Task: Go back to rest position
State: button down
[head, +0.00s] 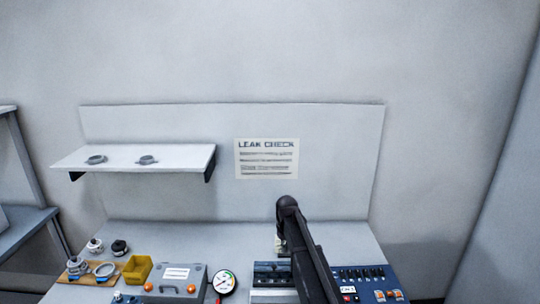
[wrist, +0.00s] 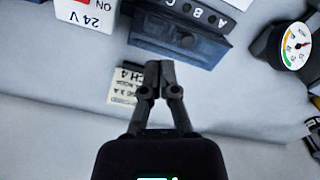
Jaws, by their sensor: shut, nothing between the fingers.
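My gripper (wrist: 159,70) is shut and empty in the wrist view, its two fingertips together above the grey bench surface. The fingers point towards a dark blue block (wrist: 175,42) with a lettered A, B, C strip on it. A small pale card marked CH 4 (wrist: 122,92) lies left of the fingers, partly behind them. In the head view my dark arm rises over the front of the bench, and I cannot make out the fingers there.
The bench (head: 235,233) holds a yellow bin (head: 138,269), a grey case (head: 176,283), a dial gauge (head: 224,283) and a blue switch panel (head: 366,284). A wall shelf (head: 125,158) carries two rings. A LEAK CHECK sign (head: 266,158) hangs on the back panel. A white 24 V box (wrist: 88,12) is near the gripper.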

jog(key=s+d+m, duration=0.1)
jog(key=s+d, duration=0.2)
jog(key=s, duration=0.6)
jog(key=s+d+m, duration=0.2)
jog(key=s+d, duration=0.2)
jog(key=s, duration=0.5)
jog(key=s+d+m, duration=0.1)
jog(key=s+d, duration=0.3)
jog(key=s, duration=0.5)
jog(key=shift+m, duration=0.4)
jog(key=shift+d, duration=0.1)
jog(key=w+a+n, duration=0.2)
jog(key=w+a, duration=0.3)
jog(key=w, duration=0.3)
jog(key=w+a+r+n+p, duration=0.1)
jog(key=w+a+n, duration=0.1)
jog(key=w+a, duration=0.3)
jog(key=w+a+r+n+p, duration=0.1)
jog(key=w+a, duration=0.4)
jog(key=w, duration=0.6)
jog(key=shift+w+a+n, duration=0.15)
jog(key=shift+n, duration=0.35)
jog(key=shift+f, duration=0.25)
jog(key=shift+f+b, duration=3.1)
jog(key=shift+b, duration=0.25)
jog(key=shift+f+b, duration=1.5)
